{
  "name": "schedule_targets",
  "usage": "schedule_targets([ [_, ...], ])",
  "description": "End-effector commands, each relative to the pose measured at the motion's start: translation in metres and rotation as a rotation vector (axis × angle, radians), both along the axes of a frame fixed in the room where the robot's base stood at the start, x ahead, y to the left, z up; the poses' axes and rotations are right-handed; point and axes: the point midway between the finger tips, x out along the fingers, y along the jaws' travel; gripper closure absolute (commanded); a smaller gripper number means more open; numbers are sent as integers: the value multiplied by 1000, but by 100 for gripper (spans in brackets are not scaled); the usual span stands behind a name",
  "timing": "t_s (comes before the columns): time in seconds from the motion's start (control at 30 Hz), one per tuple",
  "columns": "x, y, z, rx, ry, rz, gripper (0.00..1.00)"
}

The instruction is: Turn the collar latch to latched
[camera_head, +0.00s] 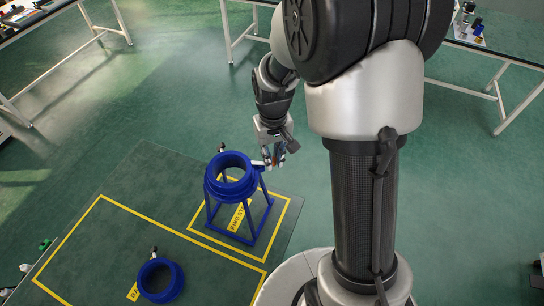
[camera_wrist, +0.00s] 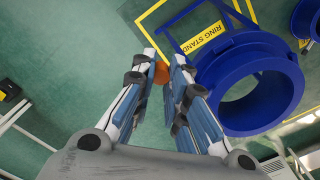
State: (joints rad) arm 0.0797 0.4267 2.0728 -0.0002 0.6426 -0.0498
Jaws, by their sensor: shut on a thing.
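The blue collar ring (camera_head: 232,187) sits on top of a blue ring stand (camera_head: 243,222); its wide ring also fills the right of the wrist view (camera_wrist: 224,88). My gripper (camera_head: 268,163) is at the right side of the collar, at about the height of its rim. In the wrist view its fingers (camera_wrist: 164,66) are closed around a small orange knob (camera_wrist: 161,75), beside the collar. The knob looks like the latch's handle, but the fingers hide most of it. How it joins the collar and the latch's angle cannot be made out.
A second blue ring (camera_head: 161,283) lies on the dark mat (camera_head: 110,235) at lower left. The ring stand is inside a yellow outline (camera_head: 283,222) with a "RING STAND" label. Tables (camera_head: 50,18) stand at the back. Green floor right of the stand is clear.

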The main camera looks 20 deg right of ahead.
Motion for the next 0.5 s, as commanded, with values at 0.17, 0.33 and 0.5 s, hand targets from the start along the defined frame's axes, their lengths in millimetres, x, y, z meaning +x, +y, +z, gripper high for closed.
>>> schedule_targets([
  [0.17,6,-2,1,0,-2,156,100],
  [0.33,11,-3,1,0,-3,284,100],
  [0.5,14,-3,1,0,-2,380,100],
])
